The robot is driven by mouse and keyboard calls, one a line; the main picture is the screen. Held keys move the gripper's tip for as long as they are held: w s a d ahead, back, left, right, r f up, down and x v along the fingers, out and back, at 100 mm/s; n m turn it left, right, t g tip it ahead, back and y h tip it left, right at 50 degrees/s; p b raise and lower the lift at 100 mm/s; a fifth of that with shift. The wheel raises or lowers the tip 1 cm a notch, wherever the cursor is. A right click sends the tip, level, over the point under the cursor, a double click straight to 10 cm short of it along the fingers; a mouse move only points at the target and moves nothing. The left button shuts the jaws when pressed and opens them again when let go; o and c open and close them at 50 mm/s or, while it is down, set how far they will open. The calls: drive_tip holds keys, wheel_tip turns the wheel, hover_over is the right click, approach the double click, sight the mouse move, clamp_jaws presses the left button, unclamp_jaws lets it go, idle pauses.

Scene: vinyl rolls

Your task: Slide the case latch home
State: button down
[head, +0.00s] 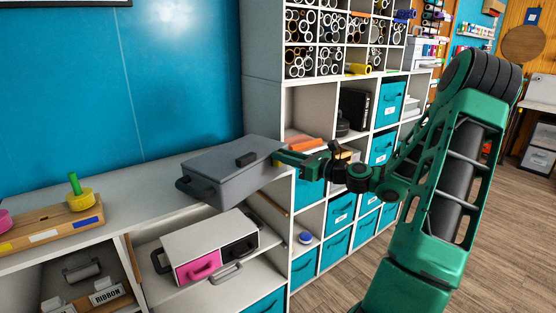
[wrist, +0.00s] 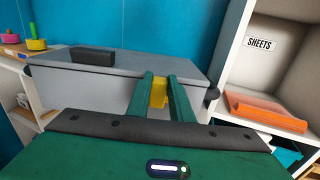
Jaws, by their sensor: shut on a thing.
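A grey case (head: 225,172) with a closed lid sits on the white counter, with a dark block on its top and a dark handle on its left front. In the wrist view the case (wrist: 110,75) fills the middle left. My gripper (head: 278,158) reaches in from the right and meets the case's right end. In the wrist view my gripper (wrist: 161,78) has its two green fingers on either side of a yellow latch (wrist: 159,93) on the case's side and is shut on it. The fingers hide part of the latch, and its exact position along its travel cannot be told.
A wooden holder (head: 50,228) with pink and yellow pieces stands on the counter's left. A shelf unit with teal bins (head: 391,103) and rolls rises behind my arm. In the wrist view orange sheets (wrist: 264,110) lie on a shelf close at right.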

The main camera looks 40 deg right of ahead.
drive_tip(key=shift+d, duration=0.25)
drive_tip(key=c, duration=1.6)
unclamp_jaws()
drive_tip(key=shift+o, duration=0.2)
drive_tip(key=v, duration=1)
drive_tip(key=shift+s, duration=0.3)
